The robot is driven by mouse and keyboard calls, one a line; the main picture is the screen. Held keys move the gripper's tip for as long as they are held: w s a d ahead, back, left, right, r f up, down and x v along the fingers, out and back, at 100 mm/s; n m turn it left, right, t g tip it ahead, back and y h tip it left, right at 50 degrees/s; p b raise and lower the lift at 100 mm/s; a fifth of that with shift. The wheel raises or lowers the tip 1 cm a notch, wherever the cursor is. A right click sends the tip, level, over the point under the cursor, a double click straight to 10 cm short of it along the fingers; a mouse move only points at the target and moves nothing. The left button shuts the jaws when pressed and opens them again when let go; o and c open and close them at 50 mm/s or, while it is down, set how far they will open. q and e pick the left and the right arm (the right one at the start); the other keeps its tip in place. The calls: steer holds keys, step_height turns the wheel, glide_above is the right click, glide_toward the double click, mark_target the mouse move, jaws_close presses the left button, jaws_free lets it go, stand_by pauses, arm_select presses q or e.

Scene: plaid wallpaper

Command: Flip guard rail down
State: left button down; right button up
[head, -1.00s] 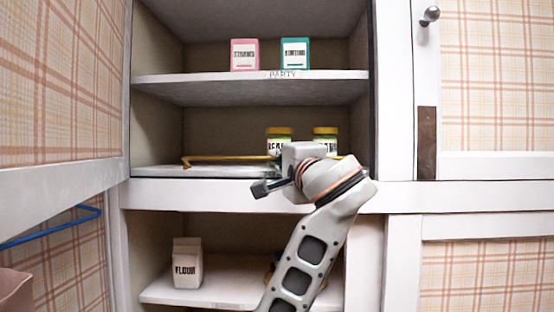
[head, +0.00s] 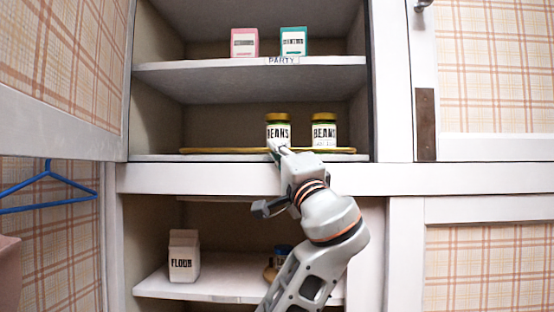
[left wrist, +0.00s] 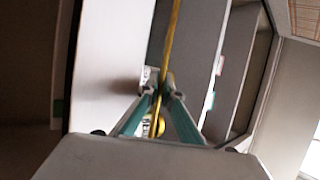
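The guard rail (head: 215,150) is a thin yellow bar across the front of the middle shelf. It lies low, close to the shelf's front edge, in front of two bean jars. My left gripper (head: 277,149) reaches up to it, in front of the left jar. In the left wrist view the rail (left wrist: 170,40) runs between the fingertips of the gripper (left wrist: 161,91), which are close together on both sides of it. The fingers look shut on the rail. My right gripper is not in view.
The left bean jar (head: 279,123) and right bean jar (head: 324,130) stand just behind the rail. Two boxes, pink (head: 244,42) and teal (head: 293,41), stand on the shelf above. A flour carton (head: 184,256) is below. An open door (head: 60,80) is at left.

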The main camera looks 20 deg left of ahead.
arm_select(q)
steer(key=shift+f, duration=0.1)
steer(key=c, duration=2.2)
jaws_free()
steer(key=shift+s+d+f, duration=0.15)
steer(key=shift+d+f, duration=0.05)
steer(key=shift+f, duration=0.1)
steer(key=shift+s+r+v, duration=0.1)
steer(key=shift+r+v, duration=0.05)
steer(key=shift+v, duration=1.7)
steer(key=shift+s+r+v, duration=0.1)
steer(key=shift+r+v, duration=0.05)
steer(key=shift+v, duration=1.7)
